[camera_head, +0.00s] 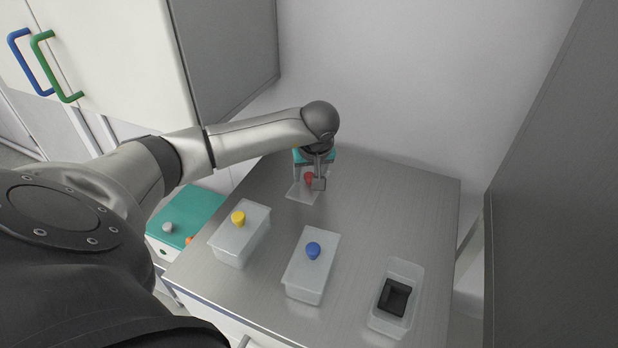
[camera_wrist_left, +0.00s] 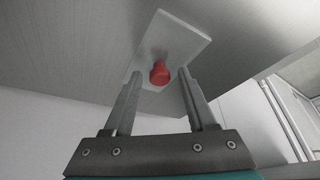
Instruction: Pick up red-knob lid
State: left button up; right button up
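The red-knob lid is a pale, translucent flat plate (camera_head: 301,194) with a red knob (camera_head: 308,178). It lies flat on the metal table at the back, apart from the boxes. In the left wrist view the plate (camera_wrist_left: 175,45) and its red knob (camera_wrist_left: 159,74) are close in front of me. My left gripper (camera_head: 310,181) is over the lid, pointing down. Its two fingers (camera_wrist_left: 159,71) are open, one on each side of the knob, with a visible gap on both sides. Part of the knob is hidden by the gripper in the head view. My right gripper is not in view.
On the metal table (camera_head: 365,225) stand a box with a yellow-knob lid (camera_head: 238,219), a box with a blue-knob lid (camera_head: 313,251), and an open clear box (camera_head: 376,323) holding a black part (camera_head: 394,297). The table's back right is clear.

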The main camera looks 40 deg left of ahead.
pick_arm(q)
grip_shut()
dwell(0.5)
